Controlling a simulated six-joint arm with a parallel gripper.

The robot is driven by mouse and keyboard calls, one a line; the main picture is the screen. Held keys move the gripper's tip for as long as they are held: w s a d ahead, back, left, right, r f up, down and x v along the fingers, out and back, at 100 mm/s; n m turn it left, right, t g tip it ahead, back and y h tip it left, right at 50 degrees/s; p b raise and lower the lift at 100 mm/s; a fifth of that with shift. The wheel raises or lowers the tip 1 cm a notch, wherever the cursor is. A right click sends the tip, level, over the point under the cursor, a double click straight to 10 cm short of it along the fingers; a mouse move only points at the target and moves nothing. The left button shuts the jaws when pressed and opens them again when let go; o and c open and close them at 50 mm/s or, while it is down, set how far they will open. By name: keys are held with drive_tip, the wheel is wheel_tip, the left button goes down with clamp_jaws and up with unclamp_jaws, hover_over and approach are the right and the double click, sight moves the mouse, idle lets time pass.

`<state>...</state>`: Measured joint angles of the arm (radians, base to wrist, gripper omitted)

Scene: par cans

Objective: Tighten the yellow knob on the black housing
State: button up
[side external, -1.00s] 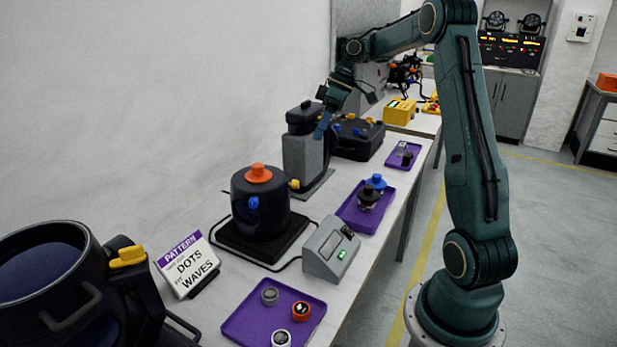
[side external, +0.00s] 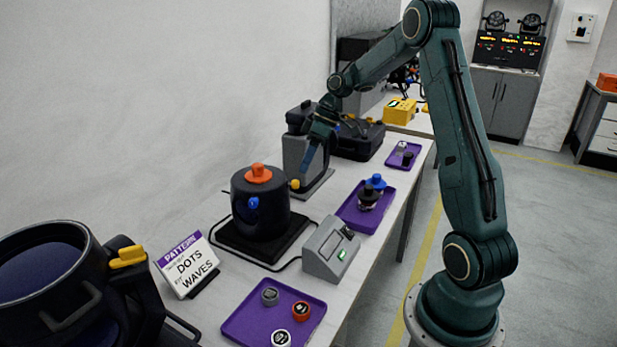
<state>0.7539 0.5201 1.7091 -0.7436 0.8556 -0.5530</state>
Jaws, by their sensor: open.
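The black housing (side external: 262,215) is a dark cylinder on a flat black base, mid-table. A small yellow knob (side external: 295,184) sticks out of its right side, an orange knob (side external: 258,174) sits on top and a blue knob (side external: 253,202) is on its front. Contact cannot be told for certain.
A grey box with a green light (side external: 333,250) and purple trays (side external: 240,322) lie nearby. A large black can (side external: 60,290) with its own yellow knob (side external: 128,256) fills the front left. A sign (side external: 187,266) stands beside it.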

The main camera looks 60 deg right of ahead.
sight(295, 184)
drive_tip(key=shift+x, duration=2.4)
clamp_jaws()
